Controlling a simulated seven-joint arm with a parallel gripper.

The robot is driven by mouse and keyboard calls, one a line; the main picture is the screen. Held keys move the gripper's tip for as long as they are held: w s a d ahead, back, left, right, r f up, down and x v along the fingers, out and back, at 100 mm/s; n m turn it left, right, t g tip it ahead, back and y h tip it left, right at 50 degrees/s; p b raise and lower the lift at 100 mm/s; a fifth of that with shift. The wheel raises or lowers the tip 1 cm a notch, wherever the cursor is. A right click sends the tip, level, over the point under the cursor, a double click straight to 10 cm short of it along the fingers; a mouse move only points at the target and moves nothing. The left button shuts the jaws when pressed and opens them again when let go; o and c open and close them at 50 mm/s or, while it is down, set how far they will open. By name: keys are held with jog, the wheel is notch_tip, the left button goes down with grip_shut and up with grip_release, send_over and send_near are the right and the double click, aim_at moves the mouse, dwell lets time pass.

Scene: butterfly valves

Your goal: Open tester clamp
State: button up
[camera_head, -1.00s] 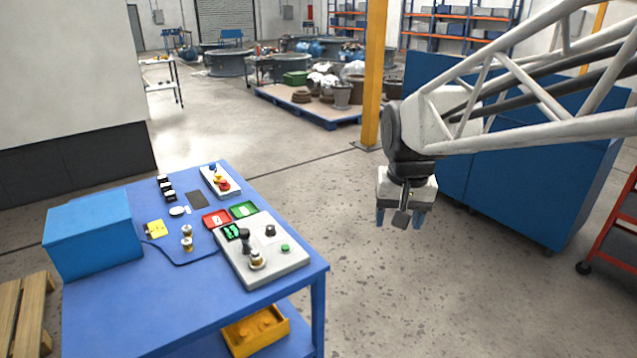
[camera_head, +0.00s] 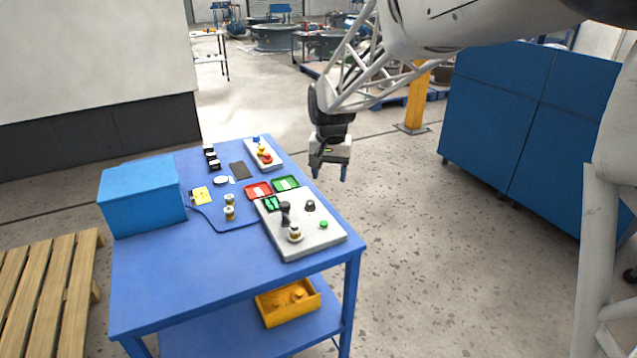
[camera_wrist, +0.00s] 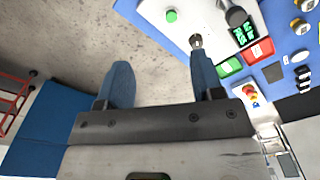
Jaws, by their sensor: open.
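The tester (camera_head: 305,228) is a light grey plate near the right front of the blue table. It bears a black clamp post (camera_head: 286,214), a brass-and-white valve part (camera_head: 294,233) beside the post, a dark knob (camera_head: 310,206), a green button (camera_head: 323,224) and a small green display (camera_head: 271,203). Whether the clamp grips the part is too small to tell. My gripper (camera_head: 329,174) hangs in the air right of the table's far part, empty. In the wrist view its two blue fingers (camera_wrist: 160,85) are wide apart, with the tester's green button (camera_wrist: 171,15) beyond them.
On the table are a blue box (camera_head: 142,195), a red tray (camera_head: 258,190), a green tray (camera_head: 285,184), loose valve parts (camera_head: 229,208) and a red-and-yellow button station (camera_head: 264,155). A yellow bin (camera_head: 288,303) is on the lower shelf. Blue cabinets (camera_head: 530,120) stand at right.

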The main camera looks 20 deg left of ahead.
send_over(285, 204)
notch_tip(285, 204, down, 7)
jog(key=shift+a+r, duration=0.1)
jog(key=shift+r, duration=0.05)
jog(key=shift+f, duration=3.9)
grip_shut()
